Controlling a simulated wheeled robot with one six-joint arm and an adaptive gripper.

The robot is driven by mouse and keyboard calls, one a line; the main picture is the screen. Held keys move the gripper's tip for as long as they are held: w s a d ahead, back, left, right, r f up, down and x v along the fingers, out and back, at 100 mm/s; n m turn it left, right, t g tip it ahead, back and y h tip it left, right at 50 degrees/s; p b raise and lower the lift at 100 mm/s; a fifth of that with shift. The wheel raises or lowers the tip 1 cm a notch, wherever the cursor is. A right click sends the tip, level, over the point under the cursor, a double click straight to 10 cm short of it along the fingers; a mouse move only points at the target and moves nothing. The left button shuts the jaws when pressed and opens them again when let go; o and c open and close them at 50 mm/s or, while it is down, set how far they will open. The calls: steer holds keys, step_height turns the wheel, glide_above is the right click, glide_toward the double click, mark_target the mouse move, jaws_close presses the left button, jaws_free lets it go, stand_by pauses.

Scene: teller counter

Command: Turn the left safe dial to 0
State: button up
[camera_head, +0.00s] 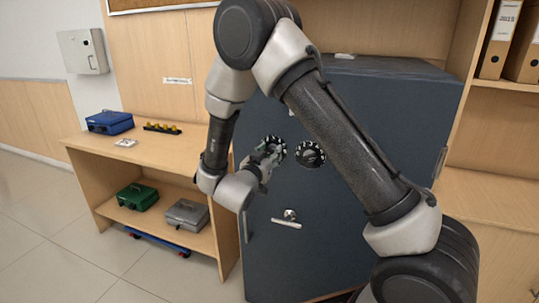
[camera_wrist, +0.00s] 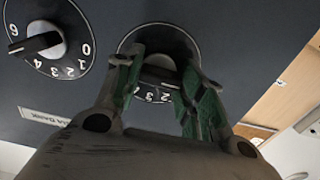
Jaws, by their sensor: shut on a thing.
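The dark blue-grey safe (camera_head: 340,215) stands in the middle of the head view, with two dials on its door. My gripper (camera_head: 268,154) reaches the left safe dial (camera_head: 279,145) from the front left. In the wrist view, which is turned upside down, my gripper (camera_wrist: 157,70) has its green-padded fingers on either side of the left dial's knob (camera_wrist: 160,63) and is shut on it. White numerals, 2 to 4 among them, show below the knob on the left dial's black ring (camera_wrist: 160,30). The fingers hide other numerals, and I cannot tell which number the knob points at.
The right dial (camera_head: 311,154) is close beside my gripper, also in the wrist view (camera_wrist: 42,43). A lever handle (camera_head: 286,223) is below. A wooden counter (camera_head: 165,150) at left holds a blue cash box (camera_head: 110,122); green (camera_head: 137,196) and grey (camera_head: 187,214) boxes sit on its shelf.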

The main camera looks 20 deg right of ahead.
steer(key=o, duration=1)
steer(key=v, duration=1.2)
steer(key=shift+f, duration=0.1)
